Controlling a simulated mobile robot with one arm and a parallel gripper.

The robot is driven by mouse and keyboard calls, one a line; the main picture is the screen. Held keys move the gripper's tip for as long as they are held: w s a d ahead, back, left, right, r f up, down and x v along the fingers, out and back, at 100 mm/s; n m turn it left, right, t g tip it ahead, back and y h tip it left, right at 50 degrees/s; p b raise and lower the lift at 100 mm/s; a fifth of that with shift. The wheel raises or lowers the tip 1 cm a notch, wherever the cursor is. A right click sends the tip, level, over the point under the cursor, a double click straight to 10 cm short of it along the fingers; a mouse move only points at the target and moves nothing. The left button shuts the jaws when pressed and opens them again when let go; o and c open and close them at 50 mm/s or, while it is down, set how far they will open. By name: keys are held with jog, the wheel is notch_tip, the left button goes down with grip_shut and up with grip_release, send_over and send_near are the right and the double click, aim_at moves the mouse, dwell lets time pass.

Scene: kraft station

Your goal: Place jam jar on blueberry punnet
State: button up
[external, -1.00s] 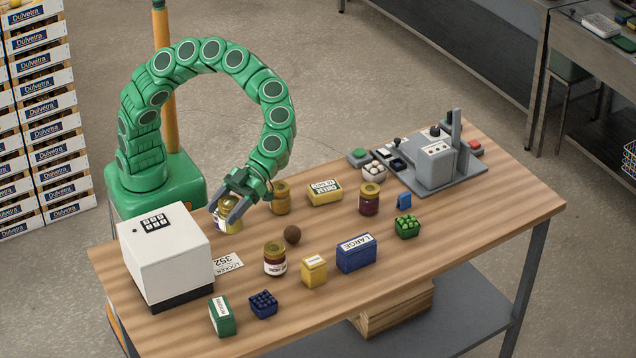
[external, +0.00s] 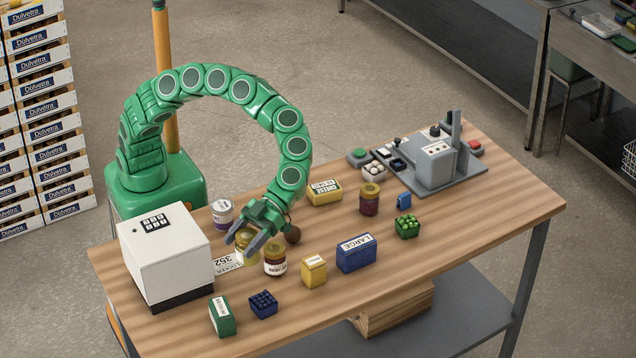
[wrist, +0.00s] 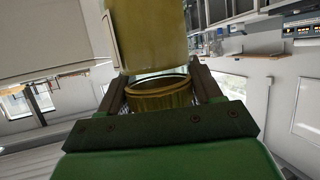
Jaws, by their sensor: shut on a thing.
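My gripper (external: 256,239) is shut on a yellow jar (external: 243,244) with a gold lid, left of the middle of the table. In the wrist view the yellow jar (wrist: 150,40) fills the space between the fingers; its label is not readable, so I cannot tell what it contains. The blueberry punnet (external: 263,304), a small dark blue box of berries, stands near the table's front edge, below my gripper in the picture. Its top is clear. A dark red jar (external: 275,262) stands close to the right of the held jar. Another dark red jar (external: 369,201) stands further right.
A white-labelled tub (external: 222,213) stands behind the held jar. A green carton (external: 221,317) is just left of the punnet, and a yellow box (external: 314,270) and blue box (external: 356,253) are to its right. A white box with keypad (external: 165,255) stands at the left.

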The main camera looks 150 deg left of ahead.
jog(key=shift+w+a+f, duration=0.1)
jog(key=shift+w+f, duration=0.85)
jog(key=shift+f, duration=0.6)
jog(key=shift+w+f, duration=1)
jog(key=shift+f, duration=0.5)
jog(key=shift+w+a+f, duration=0.1)
jog(key=shift+w+f, duration=0.85)
jog(key=shift+f, duration=0.6)
jog(key=shift+f, duration=0.15)
jog(key=o, duration=1.3)
jog(key=shift+o, duration=0.2)
jog(key=shift+a+r, duration=0.15)
jog(key=shift+r, duration=0.1)
jog(key=shift+v, duration=2.55)
